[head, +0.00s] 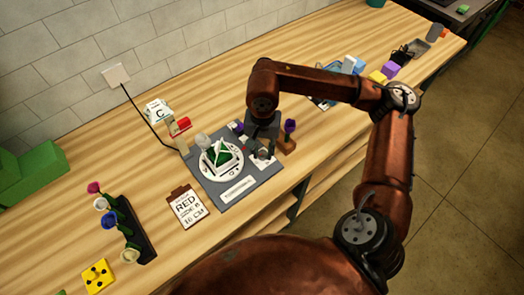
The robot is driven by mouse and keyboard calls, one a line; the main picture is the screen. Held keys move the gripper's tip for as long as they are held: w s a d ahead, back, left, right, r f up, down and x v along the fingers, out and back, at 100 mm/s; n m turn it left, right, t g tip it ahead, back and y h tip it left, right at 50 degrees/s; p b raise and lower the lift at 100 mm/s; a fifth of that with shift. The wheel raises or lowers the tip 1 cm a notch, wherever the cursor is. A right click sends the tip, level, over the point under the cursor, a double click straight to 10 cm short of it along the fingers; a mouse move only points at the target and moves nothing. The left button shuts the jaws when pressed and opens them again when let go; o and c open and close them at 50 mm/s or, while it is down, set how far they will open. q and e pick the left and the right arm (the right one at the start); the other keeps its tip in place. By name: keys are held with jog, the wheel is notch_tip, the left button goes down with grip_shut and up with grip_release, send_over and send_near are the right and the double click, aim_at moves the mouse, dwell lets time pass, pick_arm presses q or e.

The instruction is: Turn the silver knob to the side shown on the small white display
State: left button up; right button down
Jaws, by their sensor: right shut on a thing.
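The silver knob (263,156) sits at the right side of a grey station plate (243,204) on the wooden table, mostly hidden by my right gripper. My right gripper (261,150) reaches down from above and is shut on the knob. A small white display (158,111) with a dark letter that looks like C stands behind the plate, to the left, by a red part. My left gripper is out of view. The direction the knob points cannot be made out.
A white dial with a green and white wedge (222,157) is left of my gripper. A clipboard (187,206) and a dark flower rack (135,230) lie left. Several coloured items are at far right.

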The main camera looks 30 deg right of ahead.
aim_at(263, 153)
jog(key=c, duration=1.7)
grip_release()
jog(key=shift+o, duration=0.2)
notch_tip(263, 153, up, 12)
